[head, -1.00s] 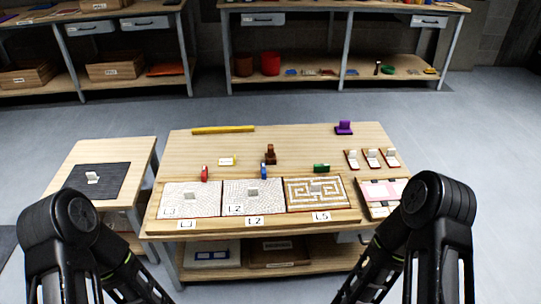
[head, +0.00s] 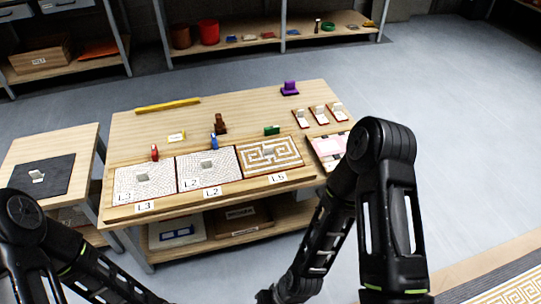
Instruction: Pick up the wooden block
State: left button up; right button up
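A small brown block-like piece (head: 220,123) stands upright on the back half of the wooden table; it is the likeliest wooden block, but it is too small to tell for sure. A blue piece (head: 214,141) stands just in front of it. My arms reach down out of the bottom of the head view, well short of the brown piece. Neither gripper shows, so I cannot see whether they hold anything.
The table (head: 250,100) carries three mosaic panels (head: 207,187) along its front, with red (head: 154,152) and green (head: 272,130) pieces behind. A yellow bar (head: 167,104) and purple piece (head: 289,88) lie at the back. A side table (head: 80,140) stands left.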

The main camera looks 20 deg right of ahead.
aim_at(220, 127)
jog(key=i+l, duration=0.2)
jog(key=l, duration=0.2)
jog(key=i+l, duration=0.25)
jog(key=l, duration=0.15)
jog(key=i+l, duration=0.2)
jog(key=l, duration=0.25)
jog(key=i+l+u, duration=0.1)
jog(key=u, duration=1.25)
